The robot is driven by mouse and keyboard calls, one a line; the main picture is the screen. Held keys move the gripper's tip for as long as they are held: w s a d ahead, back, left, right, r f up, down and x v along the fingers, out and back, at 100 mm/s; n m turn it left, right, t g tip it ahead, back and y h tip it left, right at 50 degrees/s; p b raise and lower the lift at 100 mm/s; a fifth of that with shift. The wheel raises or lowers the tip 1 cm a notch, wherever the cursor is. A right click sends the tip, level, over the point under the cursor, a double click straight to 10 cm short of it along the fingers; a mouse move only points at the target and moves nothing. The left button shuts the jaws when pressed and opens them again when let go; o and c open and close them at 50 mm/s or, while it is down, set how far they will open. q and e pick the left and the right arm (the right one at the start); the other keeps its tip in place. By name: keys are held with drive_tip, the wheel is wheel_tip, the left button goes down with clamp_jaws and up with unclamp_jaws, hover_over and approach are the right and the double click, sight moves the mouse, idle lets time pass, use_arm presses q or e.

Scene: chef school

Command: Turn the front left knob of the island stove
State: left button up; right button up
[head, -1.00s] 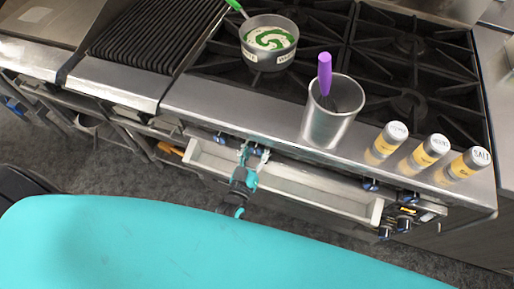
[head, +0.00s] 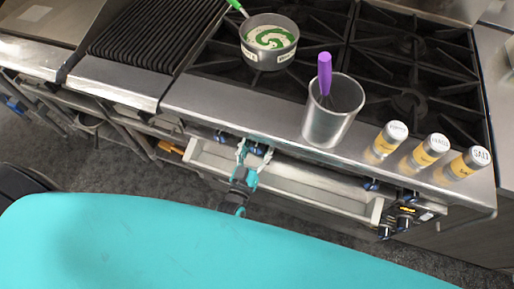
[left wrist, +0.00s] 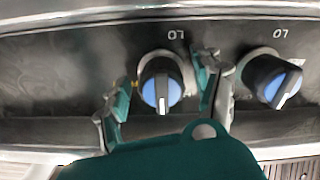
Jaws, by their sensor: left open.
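The stove (head: 180,95) has a front panel with knobs below its steel ledge. Two blue-and-black knobs sit at its left part: the leftmost knob (head: 220,137) and a second knob (head: 257,150) to its right. My left gripper (head: 253,155) is open, with its fingers near the second knob. In the left wrist view, one finger is on each side of this knob (left wrist: 162,85), whose white mark points down. I cannot tell whether the fingers touch it. The neighbouring knob (left wrist: 272,80) is outside the fingers, its handle tilted. My right gripper is not in view.
A tray-like drawer (head: 310,184) sticks out below the knobs, close to my left gripper. On the stove stand a pot (head: 269,55), a metal cup (head: 328,126) with a purple-handled utensil, and three shakers (head: 430,151). Further knobs (head: 371,184) are at the right.

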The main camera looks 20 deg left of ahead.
use_arm(q)
drive_tip(key=shift+s, duration=0.15)
drive_tip(key=s, duration=1.1)
drive_tip(key=shift+s+a, duration=0.2)
drive_tip(key=shift+s, duration=0.2)
drive_tip(key=s+a+f+m+g+h, duration=0.15)
drive_tip(key=s+f+g, duration=0.35)
drive_tip(key=f, duration=0.7)
drive_tip(key=s+f+m+g, duration=0.2)
drive_tip(key=s+f+g, duration=0.25)
drive_tip(key=f, duration=0.75)
drive_tip(key=s+a+f+g+y, duration=0.1)
drive_tip(key=s+a+f+g, duration=0.2)
drive_tip(key=s, duration=0.5)
drive_tip(key=s+a+f+m+g+y, duration=0.1)
drive_tip(key=s+a+f+g, duration=0.3)
drive_tip(key=s+f, duration=0.3)
drive_tip(key=shift+s+a+f, duration=0.2)
drive_tip(key=shift+s+a, duration=0.25)
drive_tip(key=shift+a, duration=0.25)
drive_tip(key=shift+g, duration=0.25)
